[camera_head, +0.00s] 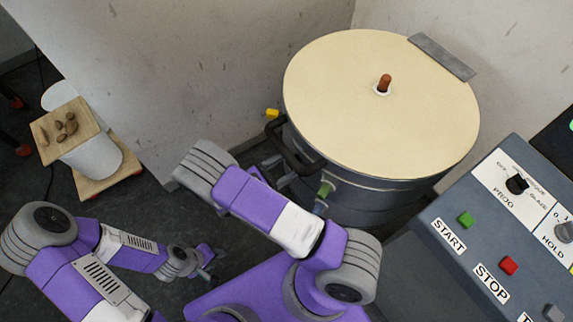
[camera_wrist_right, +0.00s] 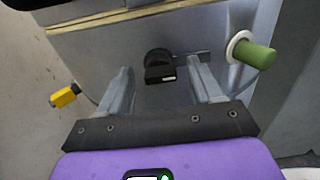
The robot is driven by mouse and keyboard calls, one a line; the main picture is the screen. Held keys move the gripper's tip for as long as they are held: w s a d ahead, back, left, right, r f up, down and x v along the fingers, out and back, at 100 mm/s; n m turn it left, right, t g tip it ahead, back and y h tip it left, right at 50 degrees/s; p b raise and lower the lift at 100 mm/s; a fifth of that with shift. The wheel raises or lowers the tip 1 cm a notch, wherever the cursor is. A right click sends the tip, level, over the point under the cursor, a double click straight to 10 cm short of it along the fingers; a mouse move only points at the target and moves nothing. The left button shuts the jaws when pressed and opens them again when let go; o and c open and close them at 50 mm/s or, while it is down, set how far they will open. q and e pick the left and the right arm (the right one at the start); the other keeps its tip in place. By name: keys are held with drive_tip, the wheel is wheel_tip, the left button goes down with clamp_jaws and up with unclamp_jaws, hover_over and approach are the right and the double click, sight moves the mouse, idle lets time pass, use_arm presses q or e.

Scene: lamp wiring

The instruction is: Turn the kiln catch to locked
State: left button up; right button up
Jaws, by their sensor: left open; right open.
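The kiln (camera_head: 380,110) stands at the centre right with its cream lid down. The kiln catch (camera_wrist_right: 159,72) is a black round knob with a block-shaped end on the kiln's grey wall, in the right wrist view. A thin metal bar runs right from it. My right gripper (camera_wrist_right: 160,90) is open, its fingers either side of the catch, apparently not touching it. In the head view this gripper (camera_head: 277,170) is by the kiln's near side, and I cannot make out the catch there. My left gripper (camera_head: 207,264) is open and empty, low at the lower left, far from the kiln.
A black handle (camera_head: 288,150) sticks out from the kiln rim above my right gripper. A green peg (camera_wrist_right: 257,55) and a yellow fitting (camera_wrist_right: 65,97) flank the catch. A control panel (camera_head: 450,205) stands at right. A white bucket (camera_head: 95,158) stands at far left.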

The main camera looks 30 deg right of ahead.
drive_tip(key=shift+d, duration=0.45)
drive_tip(key=shift+c, duration=0.5)
drive_tip(key=c, duration=1)
drive_tip(key=shift+o, duration=0.2)
